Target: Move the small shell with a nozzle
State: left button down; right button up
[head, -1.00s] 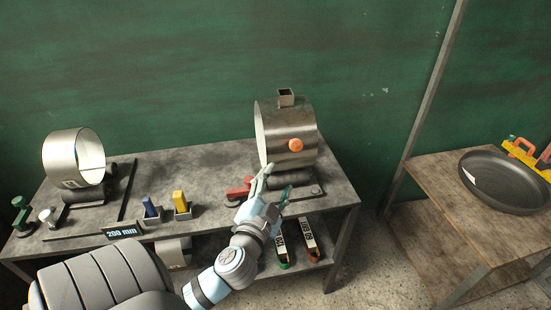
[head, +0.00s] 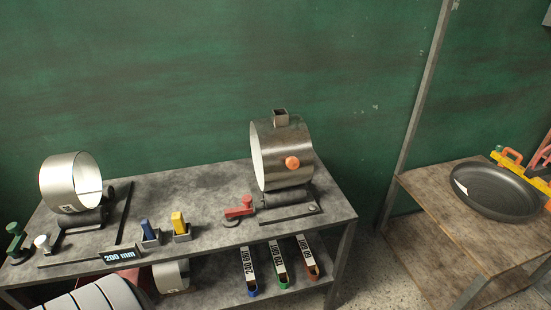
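A metal shell (head: 268,158) lies on its side on dark rollers at the right end of the workbench. A square nozzle (head: 280,117) stands up from its top, and an orange round knob (head: 292,163) is on its side. A plain metal shell (head: 57,186) without a visible nozzle rests on rollers at the left end. Part of another metal shell (head: 170,275) shows on the lower shelf. Neither gripper is in view; only part of my arm shows at the bottom left.
The workbench (head: 215,189) holds a red clamp (head: 239,208), a blue-handled tool (head: 149,230), a yellow-handled tool (head: 179,222) and a "200 mm" display (head: 119,255). Several labelled tools lie on the lower shelf. A wooden table (head: 437,192) at right holds a dark round pan (head: 492,194).

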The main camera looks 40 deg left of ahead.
aim_at(281, 145)
jog(key=z, duration=0.1)
jog(key=k, duration=0.3)
jog(key=u, duration=0.85)
jog(key=i, duration=0.75)
jog(key=z, duration=0.75)
